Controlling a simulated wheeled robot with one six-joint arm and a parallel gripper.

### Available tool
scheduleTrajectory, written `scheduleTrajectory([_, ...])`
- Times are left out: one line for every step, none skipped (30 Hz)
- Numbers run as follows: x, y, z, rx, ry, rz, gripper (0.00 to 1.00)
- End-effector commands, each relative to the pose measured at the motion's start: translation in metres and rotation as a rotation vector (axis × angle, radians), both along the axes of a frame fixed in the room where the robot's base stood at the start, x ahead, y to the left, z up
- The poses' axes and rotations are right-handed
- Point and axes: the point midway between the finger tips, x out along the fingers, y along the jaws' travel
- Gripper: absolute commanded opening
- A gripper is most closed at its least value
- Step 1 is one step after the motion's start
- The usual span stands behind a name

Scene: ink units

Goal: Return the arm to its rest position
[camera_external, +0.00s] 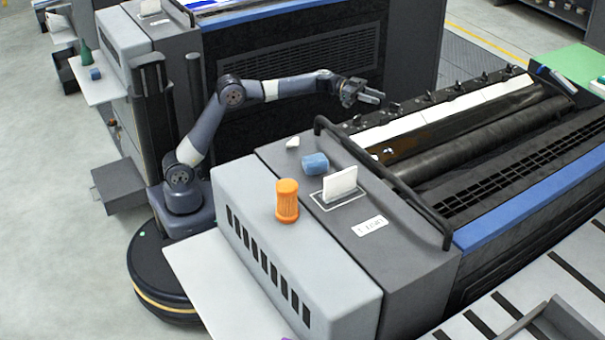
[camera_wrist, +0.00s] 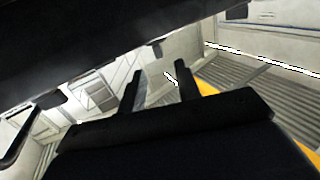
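My arm (camera_external: 205,125) rises from its round base and reaches right across the gap between two ink units. My gripper (camera_external: 372,95) is at its far end, above the back edge of the nearer unit, beside a row of black knobs. In the wrist view the two dark fingers of my gripper (camera_wrist: 160,72) stand apart with nothing visible between them.
On the nearer unit's grey top are an orange ribbed container (camera_external: 287,201), a blue cylinder (camera_external: 314,163), a white upright block (camera_external: 340,184) and a small white piece (camera_external: 292,142). A black rail (camera_external: 385,178) crosses behind them. A second unit (camera_external: 300,75) stands behind my arm.

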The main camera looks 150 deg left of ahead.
Motion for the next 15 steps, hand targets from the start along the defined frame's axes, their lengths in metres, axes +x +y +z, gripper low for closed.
scheduleTrajectory([0.010,0.004,0.001,0.000,0.001,-0.002,0.32])
scheduleTrajectory([0.014,0.006,0.001,0.000,0.001,-0.002,0.32])
scheduleTrajectory([0.020,0.009,0.001,0.000,0.001,-0.003,0.32])
scheduleTrajectory([0.025,0.011,0.001,0.000,0.001,-0.002,0.32])
scheduleTrajectory([0.029,0.013,0.001,0.000,0.001,-0.002,0.32])
scheduleTrajectory([0.035,0.016,0.001,0.000,0.001,-0.002,0.32])
scheduleTrajectory([0.039,0.018,0.001,0.000,0.001,-0.002,0.32])
scheduleTrajectory([0.043,0.020,0.001,-0.001,0.002,-0.002,0.32])
scheduleTrajectory([0.048,0.022,0.001,0.000,0.001,-0.002,0.32])
scheduleTrajectory([0.051,0.024,0.001,0.000,0.001,-0.001,0.32])
scheduleTrajectory([0.054,0.025,0.001,0.000,0.001,-0.001,0.32])
scheduleTrajectory([0.058,0.027,0.001,0.000,0.001,-0.001,0.32])
scheduleTrajectory([0.059,0.028,0.002,0.000,0.001,-0.004,0.32])
scheduleTrajectory([0.058,0.028,0.003,-0.002,0.001,-0.009,0.32])
scheduleTrajectory([0.057,0.028,0.002,-0.003,0.002,-0.017,0.32])
